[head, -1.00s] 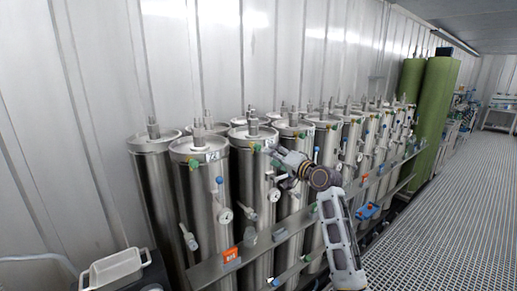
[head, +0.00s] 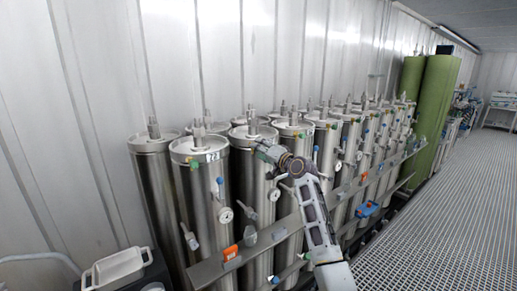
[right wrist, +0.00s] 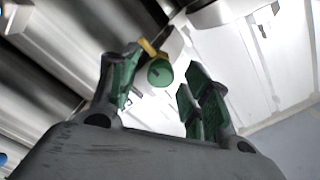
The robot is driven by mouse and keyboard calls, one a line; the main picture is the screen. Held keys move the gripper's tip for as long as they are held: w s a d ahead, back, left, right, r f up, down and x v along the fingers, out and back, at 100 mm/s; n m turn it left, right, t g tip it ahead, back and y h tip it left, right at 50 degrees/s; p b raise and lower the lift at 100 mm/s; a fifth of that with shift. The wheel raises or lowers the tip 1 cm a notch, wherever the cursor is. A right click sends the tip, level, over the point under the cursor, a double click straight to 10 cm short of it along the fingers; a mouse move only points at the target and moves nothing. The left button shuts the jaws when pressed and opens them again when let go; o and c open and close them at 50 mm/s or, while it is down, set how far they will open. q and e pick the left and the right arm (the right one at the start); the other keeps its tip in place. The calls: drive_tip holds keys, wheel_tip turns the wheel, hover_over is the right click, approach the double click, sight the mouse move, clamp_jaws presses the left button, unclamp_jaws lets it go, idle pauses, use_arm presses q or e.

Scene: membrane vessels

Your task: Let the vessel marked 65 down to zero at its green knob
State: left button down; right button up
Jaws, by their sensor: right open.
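The green knob (right wrist: 160,72) shows in the right wrist view on a yellow fitting, close to the steel vessels. My right gripper (right wrist: 158,88) is open, with one green-padded finger on each side of the knob. I cannot tell whether either finger touches it. In the head view my right gripper (head: 262,151) is at the upper front of a steel vessel (head: 248,182), second from the left in the front row. The gripper covers the knob and any number tag there, so I cannot read 65. My left gripper is not in view.
The left front vessel (head: 203,190) has a tag, a blue-handled valve and a gauge (head: 226,215). A white tray (head: 118,268) stands at lower left. The grated floor (head: 440,220) at right is clear.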

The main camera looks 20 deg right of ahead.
drive_tip(key=shift+x, duration=0.8)
clamp_jaws()
